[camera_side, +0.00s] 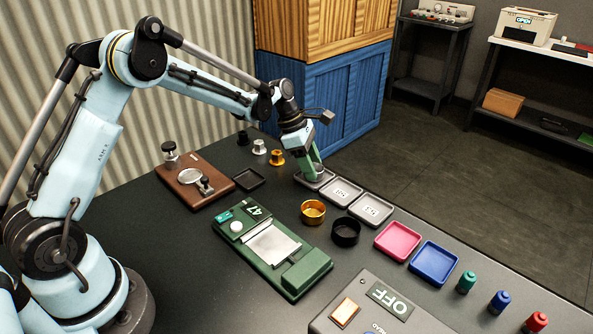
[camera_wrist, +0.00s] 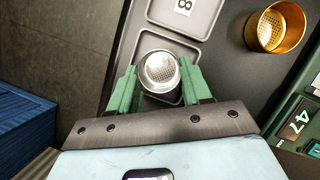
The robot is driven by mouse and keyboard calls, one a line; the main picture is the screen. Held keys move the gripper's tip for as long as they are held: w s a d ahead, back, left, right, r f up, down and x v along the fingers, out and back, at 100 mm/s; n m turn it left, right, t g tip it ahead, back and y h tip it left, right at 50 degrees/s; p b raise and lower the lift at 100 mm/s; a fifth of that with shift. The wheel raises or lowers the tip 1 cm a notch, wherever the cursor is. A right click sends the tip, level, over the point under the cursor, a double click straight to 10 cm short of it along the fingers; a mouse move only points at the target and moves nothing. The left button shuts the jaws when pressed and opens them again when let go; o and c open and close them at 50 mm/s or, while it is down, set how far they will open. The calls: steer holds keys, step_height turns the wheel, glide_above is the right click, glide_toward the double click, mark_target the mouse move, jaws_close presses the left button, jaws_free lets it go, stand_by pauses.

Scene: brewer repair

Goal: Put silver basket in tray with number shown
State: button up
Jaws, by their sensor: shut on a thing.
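My gripper (camera_side: 316,172) is shut on the silver basket (camera_wrist: 160,70), a round cup with a perforated base, held between the green fingers (camera_wrist: 161,88). The basket is over or in the leftmost grey tray (camera_side: 304,181), whose rim also shows in the wrist view (camera_wrist: 148,37); I cannot tell whether it touches the bottom. Any label in that tray is hidden.
A gold basket (camera_side: 313,211) and a black basket (camera_side: 346,232) stand in front of the grey trays. A pink tray (camera_side: 398,241) and a blue tray (camera_side: 434,263) continue the row. A brown board (camera_side: 190,187) and a small black tray (camera_side: 249,179) lie left.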

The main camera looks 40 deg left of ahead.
steer(key=shift+f, duration=0.15)
steer(key=o, duration=0.8)
steer(key=shift+o, duration=0.2)
steer(key=s+a+r+m+y, duration=0.1)
steer(key=s+r+m, duration=0.5)
steer(key=r, duration=0.9)
steer(key=s+d+f+m+t+y, duration=0.2)
steer(key=s+d+m+t+y, duration=0.1)
steer(key=s+m, duration=1.4)
steer(key=shift+d+f+m+t, duration=0.2)
steer(key=shift+m+t, duration=0.3)
steer(key=shift+t, duration=0.4)
